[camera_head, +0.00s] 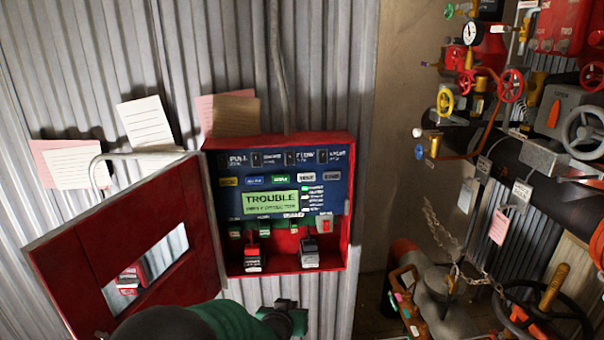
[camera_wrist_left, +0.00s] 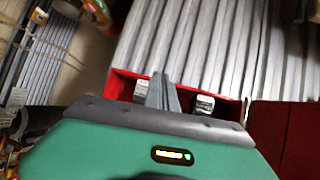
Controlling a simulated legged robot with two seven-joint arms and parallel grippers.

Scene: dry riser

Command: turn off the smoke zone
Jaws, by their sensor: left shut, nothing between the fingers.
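The red alarm panel box (camera_head: 350,200) hangs open on the corrugated wall. Along the top of its blue face runs a row of small dark switches with white labels; the second label (camera_head: 272,159) seems to read smoke, but the print is blurred and I cannot tell the switch positions. A green display (camera_head: 270,202) reads TROUBLE. My left gripper (camera_head: 285,318) is below the box in the head view, apart from the switches. In the left wrist view its fingers (camera_wrist_left: 162,92) are shut and empty, with the box's red lower edge (camera_wrist_left: 122,85) beyond. My right gripper is not in view.
The red door (camera_head: 180,205) with a window is swung open to the left. Paper notes (camera_head: 146,122) are on the wall. Pipes, gauges and valve handwheels (camera_head: 583,132) crowd the right side.

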